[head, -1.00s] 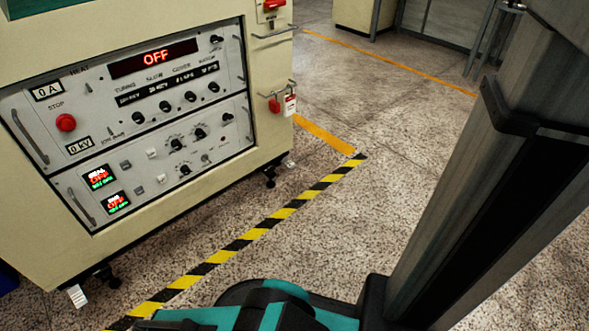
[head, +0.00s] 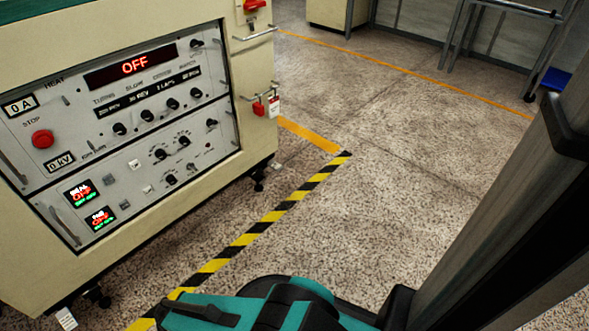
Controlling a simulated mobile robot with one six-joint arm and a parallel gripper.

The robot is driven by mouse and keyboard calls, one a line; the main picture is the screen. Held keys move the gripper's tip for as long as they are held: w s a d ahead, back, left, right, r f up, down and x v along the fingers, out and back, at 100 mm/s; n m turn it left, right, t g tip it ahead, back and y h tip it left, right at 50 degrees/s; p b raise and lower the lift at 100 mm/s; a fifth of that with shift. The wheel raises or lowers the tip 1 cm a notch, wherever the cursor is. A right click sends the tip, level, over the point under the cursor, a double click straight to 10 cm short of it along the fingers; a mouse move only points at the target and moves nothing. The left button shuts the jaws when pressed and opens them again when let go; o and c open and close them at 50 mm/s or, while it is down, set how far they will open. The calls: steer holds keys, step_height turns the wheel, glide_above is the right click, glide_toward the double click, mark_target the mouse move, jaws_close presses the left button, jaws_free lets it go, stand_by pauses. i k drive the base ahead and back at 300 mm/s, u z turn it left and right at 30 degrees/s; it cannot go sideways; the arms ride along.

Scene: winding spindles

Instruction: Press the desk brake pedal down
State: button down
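I cannot pick out a desk brake pedal with certainty. A pale ribbed tab (head: 66,318) sticks out low at the cabinet's bottom left, near a black caster or foot (head: 100,298). Another black foot (head: 259,185) is under the cabinet's right corner, with a small pale piece (head: 274,163) beside it. I cannot tell whether either tab is a pedal, or up or down. A metal-legged desk or frame (head: 478,15) stands at the upper right, with a small dark foot or caster (head: 529,97). My gripper is not in view.
A cream control cabinet (head: 170,245) with a panel reading OFF fills the left. Its handle (head: 255,34) and red tag (head: 258,108) project from the right side. Yellow-black tape (head: 270,217) crosses the floor.

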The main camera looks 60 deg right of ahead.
mark_target(274, 164)
steer(key=u, duration=0.7)
steer(key=k, duration=0.15)
steer(key=z, duration=2.7)
steer(key=k, duration=0.95)
steer(key=u, duration=0.15)
steer(key=i, duration=0.7)
